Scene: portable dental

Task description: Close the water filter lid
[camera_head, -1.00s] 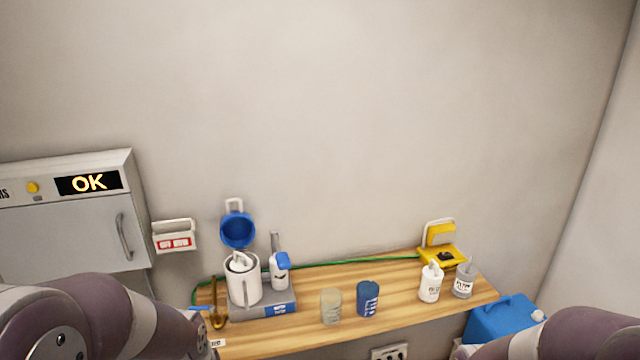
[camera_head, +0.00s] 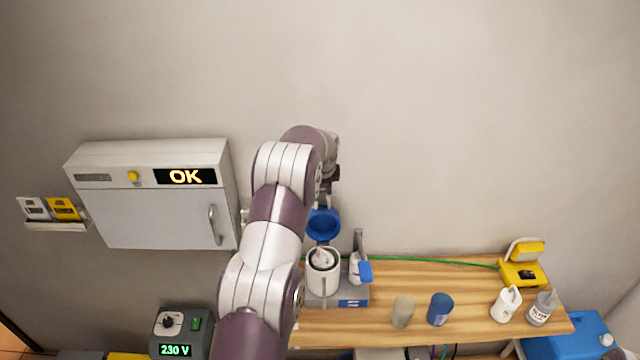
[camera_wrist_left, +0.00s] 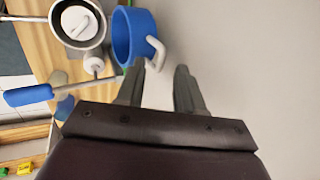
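The water filter is a white cylindrical body (camera_head: 323,280) standing at the left part of the wooden shelf, open at the top with a white piece inside. Its blue lid (camera_head: 323,226) stands raised behind the body, near the wall. In the left wrist view the lid (camera_wrist_left: 133,36) shows its hollow side and a white loop handle (camera_wrist_left: 155,51); the filter body (camera_wrist_left: 78,22) is to its left. My left gripper (camera_head: 328,192) is above the lid in the head view. In the wrist view its fingers (camera_wrist_left: 160,72) are apart, with the handle just beyond the left fingertip. My right gripper is out of view.
A white bottle with a blue part (camera_head: 359,268) stands close right of the filter. Grey (camera_head: 403,311) and blue (camera_head: 440,309) cups and two white bottles stand further right on the shelf (camera_head: 475,280). A wall cabinet (camera_head: 150,220) is left of my arm.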

